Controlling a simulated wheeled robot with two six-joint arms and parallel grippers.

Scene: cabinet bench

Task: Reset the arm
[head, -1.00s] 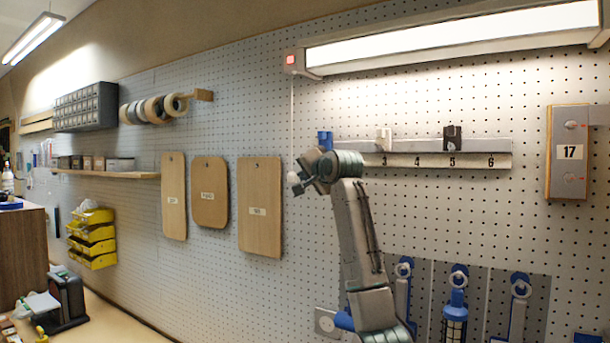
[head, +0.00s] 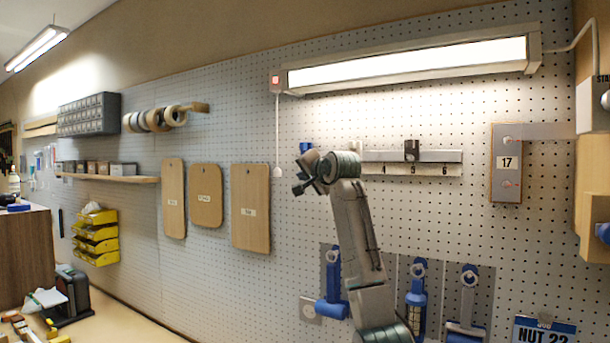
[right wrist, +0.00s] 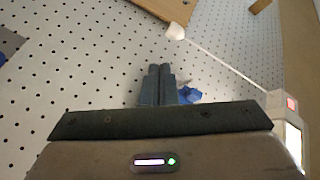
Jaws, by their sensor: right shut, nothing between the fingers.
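My right gripper (head: 299,182) is raised in front of the pegboard wall, in the middle of the head view. In the right wrist view its two dark fingers (right wrist: 158,84) are together with nothing between them. The lamp's pull cord ends in a white knob (head: 278,172), which hangs just left of the gripper in the head view. The knob also shows beyond the fingertips in the right wrist view (right wrist: 176,32), apart from them. My left gripper is not in view.
A lit lamp (head: 410,65) hangs above. A numbered rail (head: 430,157) is right of the gripper, with a blue hook (head: 305,147) beside it. Wooden boards (head: 250,208) hang to the left. Blue-handled tools (head: 416,297) hang below, and a box marked 17 (head: 506,163) is at right.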

